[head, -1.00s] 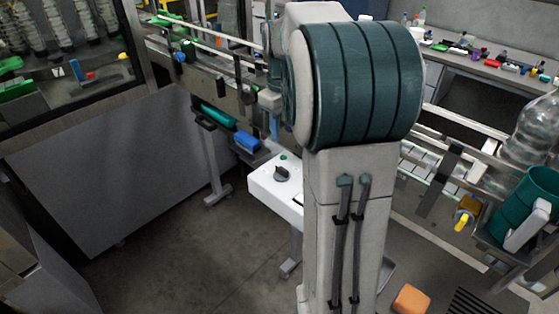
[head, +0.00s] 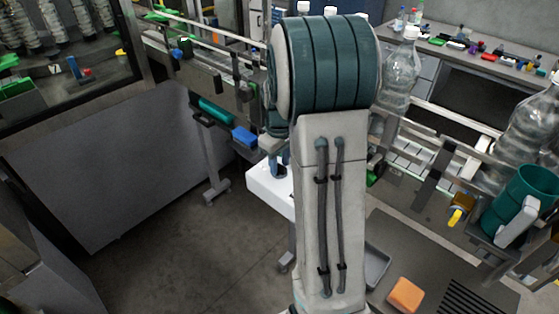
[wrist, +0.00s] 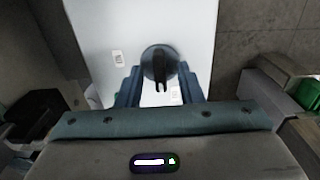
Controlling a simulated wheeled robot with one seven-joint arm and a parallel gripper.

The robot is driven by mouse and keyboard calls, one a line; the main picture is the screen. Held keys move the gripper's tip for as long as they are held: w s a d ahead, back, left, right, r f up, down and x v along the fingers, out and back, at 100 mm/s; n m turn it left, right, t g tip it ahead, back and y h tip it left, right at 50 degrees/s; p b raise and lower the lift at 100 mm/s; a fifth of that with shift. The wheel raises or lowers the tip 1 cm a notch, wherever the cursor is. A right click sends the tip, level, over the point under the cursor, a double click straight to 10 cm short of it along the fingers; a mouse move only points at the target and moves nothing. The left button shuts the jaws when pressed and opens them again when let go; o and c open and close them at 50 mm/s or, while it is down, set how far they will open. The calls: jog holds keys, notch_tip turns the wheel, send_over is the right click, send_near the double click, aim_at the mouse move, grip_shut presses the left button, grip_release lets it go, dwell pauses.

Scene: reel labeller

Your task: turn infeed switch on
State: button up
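The infeed switch is a dark round rotary knob (wrist: 158,62) with a raised black handle. It sits on the white control box (wrist: 100,28), which also shows in the head view (head: 266,192). In the wrist view the handle lies lengthwise, up and down the picture. My gripper (wrist: 158,76) is open, with one blue finger on each side of the knob. I cannot tell whether the fingers touch it. In the head view my gripper (head: 278,168) is over the box, partly behind my arm, and hides the knob.
A conveyor (head: 205,78) with rails runs behind the box. A blue block (head: 245,137) and a green cylinder (head: 215,110) are by it. Clear bottles (head: 398,80) stand at the right. An orange block (head: 405,295) is at the lower right. The floor left of the box is clear.

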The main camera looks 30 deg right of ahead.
grip_shut()
jog(key=shift+m, duration=0.3)
jog(key=m+b, duration=0.1)
jog(key=m, duration=0.3)
jog(key=shift+b, duration=0.35)
jog(key=m, duration=0.5)
jog(key=shift+b, duration=0.4)
jog(key=m, duration=0.4)
jog(key=shift+m, duration=2.1)
